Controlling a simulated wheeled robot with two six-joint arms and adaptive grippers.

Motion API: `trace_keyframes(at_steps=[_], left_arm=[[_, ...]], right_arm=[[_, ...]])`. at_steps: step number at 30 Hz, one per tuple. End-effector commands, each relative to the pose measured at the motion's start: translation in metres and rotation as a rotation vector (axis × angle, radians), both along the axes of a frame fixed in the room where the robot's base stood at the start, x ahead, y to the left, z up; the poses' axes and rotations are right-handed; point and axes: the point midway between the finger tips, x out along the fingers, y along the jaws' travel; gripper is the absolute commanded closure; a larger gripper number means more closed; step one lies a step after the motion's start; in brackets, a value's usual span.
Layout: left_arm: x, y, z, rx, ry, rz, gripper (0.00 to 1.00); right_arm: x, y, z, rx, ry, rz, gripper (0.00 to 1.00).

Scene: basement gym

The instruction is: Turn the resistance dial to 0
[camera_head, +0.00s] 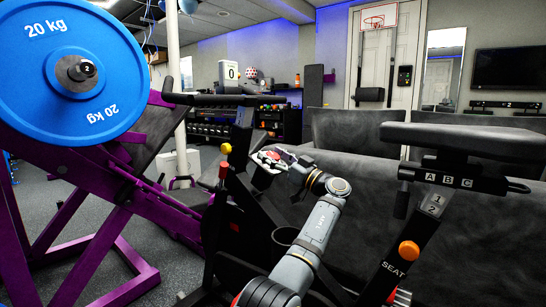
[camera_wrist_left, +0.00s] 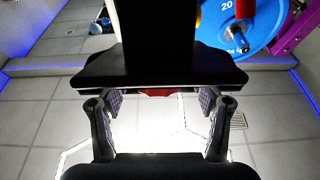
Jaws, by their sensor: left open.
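My left gripper (camera_head: 265,163) reaches up to the black frame of an exercise bike, below its handlebar. In the left wrist view the left gripper (camera_wrist_left: 160,98) is open, with one finger on each side of a small red part (camera_wrist_left: 155,93). That red part shows just under the edge of a dark block (camera_wrist_left: 160,65) and may be the resistance dial. I cannot tell whether the fingers touch it. No dial numbers are readable. My right gripper is not in view.
The bike seat (camera_head: 465,138) and an orange SEAT knob (camera_head: 408,250) are at right. A purple rack with a blue 20 kg plate (camera_head: 45,75) stands at left.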

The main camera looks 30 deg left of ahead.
Motion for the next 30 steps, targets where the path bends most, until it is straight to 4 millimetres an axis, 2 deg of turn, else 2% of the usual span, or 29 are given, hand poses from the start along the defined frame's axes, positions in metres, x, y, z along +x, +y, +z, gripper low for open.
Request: trace_keyframes(at_steps=[5,15,18,23,30], left_arm=[[0.000,-0.009,-0.003,0.000,0.001,-0.002,0.34],[-0.005,-0.083,-0.030,-0.001,0.003,-0.003,0.34],[-0.006,-0.099,-0.035,-0.001,0.003,-0.002,0.34],[-0.007,-0.112,-0.040,0.000,0.001,-0.001,0.34],[-0.007,-0.113,-0.040,0.000,0.000,0.001,0.34]], right_arm=[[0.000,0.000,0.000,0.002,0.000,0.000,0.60],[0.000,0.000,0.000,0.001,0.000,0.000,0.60],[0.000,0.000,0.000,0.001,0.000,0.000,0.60],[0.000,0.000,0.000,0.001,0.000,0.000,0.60],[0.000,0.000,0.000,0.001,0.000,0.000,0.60]])
